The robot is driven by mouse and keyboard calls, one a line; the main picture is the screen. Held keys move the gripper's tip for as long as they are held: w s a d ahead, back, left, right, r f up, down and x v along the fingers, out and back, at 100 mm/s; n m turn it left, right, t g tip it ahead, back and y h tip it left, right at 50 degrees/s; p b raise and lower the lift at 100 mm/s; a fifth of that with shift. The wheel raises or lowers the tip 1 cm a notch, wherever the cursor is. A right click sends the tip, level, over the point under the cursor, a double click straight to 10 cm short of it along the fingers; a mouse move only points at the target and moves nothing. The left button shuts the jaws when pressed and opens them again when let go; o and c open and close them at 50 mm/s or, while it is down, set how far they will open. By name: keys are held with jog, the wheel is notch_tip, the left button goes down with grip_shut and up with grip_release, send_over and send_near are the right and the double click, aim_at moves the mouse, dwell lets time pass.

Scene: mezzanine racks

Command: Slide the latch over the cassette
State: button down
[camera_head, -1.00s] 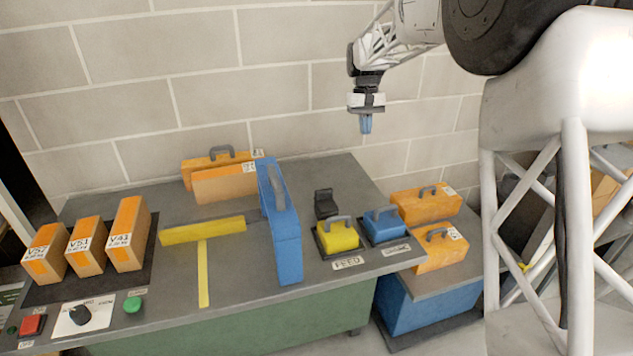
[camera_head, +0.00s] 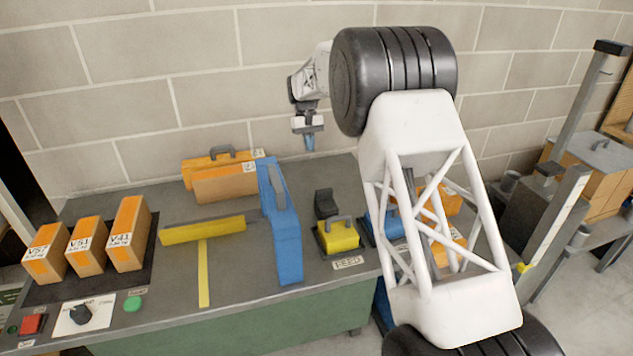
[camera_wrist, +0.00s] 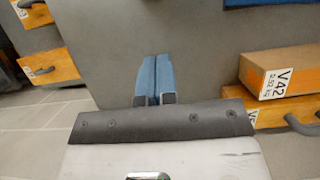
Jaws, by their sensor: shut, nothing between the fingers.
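A yellow block with a grey handle (camera_head: 338,236), which may be the cassette, sits on the bench at the FEED label (camera_head: 348,263). A dark upright piece (camera_head: 325,203), possibly the latch, stands just behind it and does not cover it. A blue block (camera_head: 392,225) to its right is partly hidden by my arm. My gripper (camera_head: 309,143) hangs above the back of the bench, apart from these pieces. In the wrist view its blue fingers (camera_wrist: 155,62) are together and empty, over bare grey surface.
A tall blue case (camera_head: 286,245) stands left of the yellow block. Orange cases (camera_head: 222,184) stand behind it by the wall. Several orange boxes (camera_head: 127,235) stand at the left. An orange box labelled V42 (camera_wrist: 285,75) shows in the wrist view.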

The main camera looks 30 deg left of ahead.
jog(key=shift+f, duration=0.15)
send_near(323, 206)
jog(key=w+a+f, duration=0.4)
jog(key=shift+s+d, duration=0.9)
jog(key=shift+s, duration=0.1)
jog(key=shift+s+d, duration=1.45)
jog(key=shift+d, duration=0.05)
jog(key=shift+s+d+f, duration=0.1)
jog(key=shift+s+d, duration=0.15)
jog(key=shift+s, duration=0.05)
